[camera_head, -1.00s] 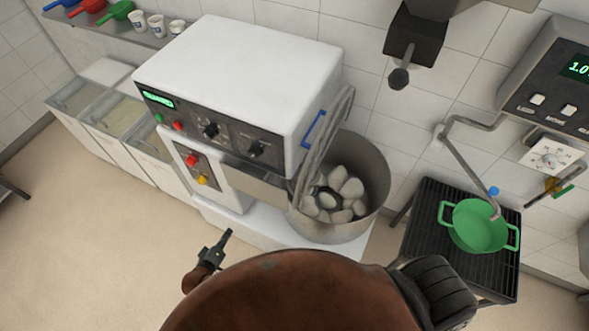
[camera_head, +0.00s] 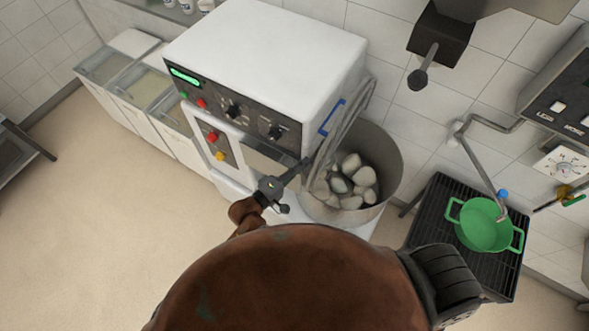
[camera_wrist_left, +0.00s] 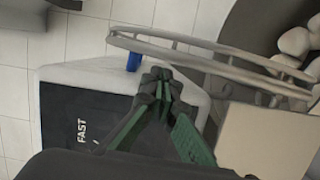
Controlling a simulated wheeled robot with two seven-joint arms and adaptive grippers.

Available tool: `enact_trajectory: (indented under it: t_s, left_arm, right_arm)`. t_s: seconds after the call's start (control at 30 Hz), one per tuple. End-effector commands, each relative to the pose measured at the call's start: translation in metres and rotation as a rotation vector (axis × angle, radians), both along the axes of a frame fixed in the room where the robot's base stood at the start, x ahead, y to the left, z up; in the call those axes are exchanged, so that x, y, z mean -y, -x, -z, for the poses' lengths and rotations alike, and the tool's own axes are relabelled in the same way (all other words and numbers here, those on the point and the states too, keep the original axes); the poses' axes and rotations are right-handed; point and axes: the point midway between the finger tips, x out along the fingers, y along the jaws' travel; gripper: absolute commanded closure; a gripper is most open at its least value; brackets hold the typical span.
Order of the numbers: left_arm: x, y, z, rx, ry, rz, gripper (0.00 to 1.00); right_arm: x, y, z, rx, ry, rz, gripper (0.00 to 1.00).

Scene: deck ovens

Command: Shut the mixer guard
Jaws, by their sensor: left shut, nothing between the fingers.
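The mixer (camera_head: 275,50) is a white-topped machine with a dark control panel. Its wire guard (camera_head: 346,125) stands steeply tilted beside the mixer head, with the bowl's top open. A blue handle (camera_head: 333,117) shows between the guard's rim and the mixer's side. The steel bowl (camera_head: 388,170) holds several pale lumps. My left gripper (camera_head: 303,164) is shut and empty, in front of the mixer near the guard's lower left edge. In the left wrist view, the fingertips (camera_wrist_left: 160,76) appear close to the blue handle (camera_wrist_left: 134,61) and the curved guard rim (camera_wrist_left: 215,65); contact is unclear. My right gripper is not in view.
A green pot (camera_head: 483,227) sits on a dark grated stand (camera_head: 432,215) at the right, under a jointed metal pipe (camera_head: 484,170). Bins (camera_head: 130,85) line the wall at the left.

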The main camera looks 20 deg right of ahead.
Motion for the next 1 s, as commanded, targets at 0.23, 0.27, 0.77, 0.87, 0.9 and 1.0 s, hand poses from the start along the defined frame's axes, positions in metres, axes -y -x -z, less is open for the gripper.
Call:
enact_trajectory:
  t_s: [0.23, 0.27, 0.77, 0.87, 0.9, 1.0]
  left_arm:
    - [0.023, -0.012, 0.000, 0.001, 0.000, -0.001, 1.00]
    - [0.025, -0.012, 0.001, 0.001, 0.000, -0.001, 1.00]
    - [0.028, -0.012, 0.000, 0.009, -0.008, -0.001, 1.00]
    - [0.033, -0.008, -0.001, 0.029, -0.025, 0.000, 1.00]
    - [0.036, -0.006, -0.001, 0.042, -0.035, 0.001, 1.00]
    - [0.044, 0.000, -0.001, 0.081, -0.071, 0.002, 1.00]
  right_arm:
    - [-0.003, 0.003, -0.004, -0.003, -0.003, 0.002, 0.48]
    - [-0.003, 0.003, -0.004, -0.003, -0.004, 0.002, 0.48]
    - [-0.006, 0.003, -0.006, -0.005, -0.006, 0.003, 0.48]
    - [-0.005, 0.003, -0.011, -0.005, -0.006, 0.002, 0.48]
    - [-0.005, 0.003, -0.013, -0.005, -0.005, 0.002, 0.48]
    - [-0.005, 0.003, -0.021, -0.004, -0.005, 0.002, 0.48]
